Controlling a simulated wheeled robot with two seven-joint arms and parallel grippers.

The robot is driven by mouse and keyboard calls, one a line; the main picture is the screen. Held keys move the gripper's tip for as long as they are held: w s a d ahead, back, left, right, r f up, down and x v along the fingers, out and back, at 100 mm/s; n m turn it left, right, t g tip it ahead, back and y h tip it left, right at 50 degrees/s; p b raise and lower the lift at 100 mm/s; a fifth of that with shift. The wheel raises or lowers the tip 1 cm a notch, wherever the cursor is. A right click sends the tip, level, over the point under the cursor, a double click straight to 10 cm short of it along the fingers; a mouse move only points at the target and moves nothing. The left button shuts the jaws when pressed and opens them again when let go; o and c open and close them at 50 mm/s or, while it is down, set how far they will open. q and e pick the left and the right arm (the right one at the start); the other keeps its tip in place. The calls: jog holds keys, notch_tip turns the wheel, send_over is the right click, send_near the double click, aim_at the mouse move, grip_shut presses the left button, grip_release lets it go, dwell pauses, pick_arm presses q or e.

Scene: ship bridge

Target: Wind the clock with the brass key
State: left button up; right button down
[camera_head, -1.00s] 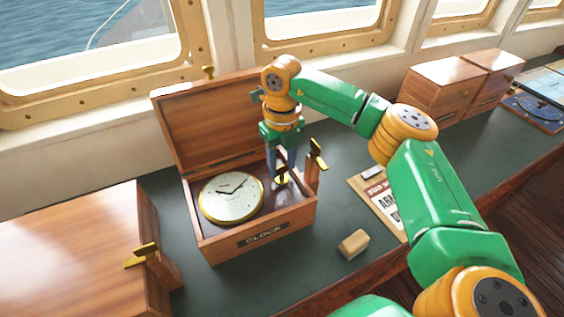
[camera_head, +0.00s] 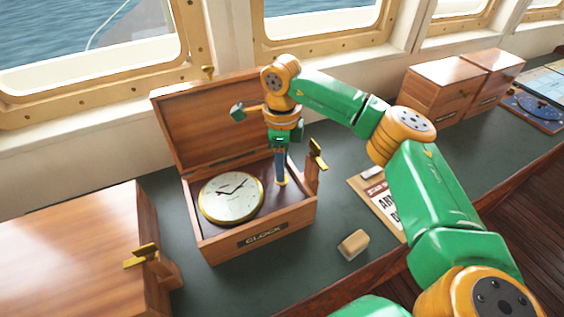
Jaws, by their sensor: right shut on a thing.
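The clock (camera_head: 231,197) has a white round dial with a brass rim. It lies face up in an open wooden box (camera_head: 212,249) labelled CLOCK, whose lid (camera_head: 205,130) stands raised at the back. My right gripper (camera_head: 282,180) points down into the right part of the box, beside the dial. It is shut on a small brass piece, which looks like the brass key (camera_head: 282,183). The fingers hide most of it, and I cannot tell how its lower end meets the box. My left gripper is not in view.
A brass piece on a wooden post (camera_head: 317,154) stands close at the box's right side. Another wooden box (camera_head: 65,245) is at left. A small tan block (camera_head: 353,244) and a clipboard (camera_head: 376,196) lie at right. Windows line the back.

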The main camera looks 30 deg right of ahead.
jog(key=n, duration=0.5)
jog(key=shift+w+n, duration=0.1)
jog(key=shift+n, duration=0.2)
jog(key=n, duration=1.2)
jog(key=shift+n, duration=0.3)
jog(key=n, duration=0.5)
jog(key=shift+n, duration=0.3)
jog(key=shift+n, duration=0.3)
jog(key=shift+c, duration=1.8)
grip_release()
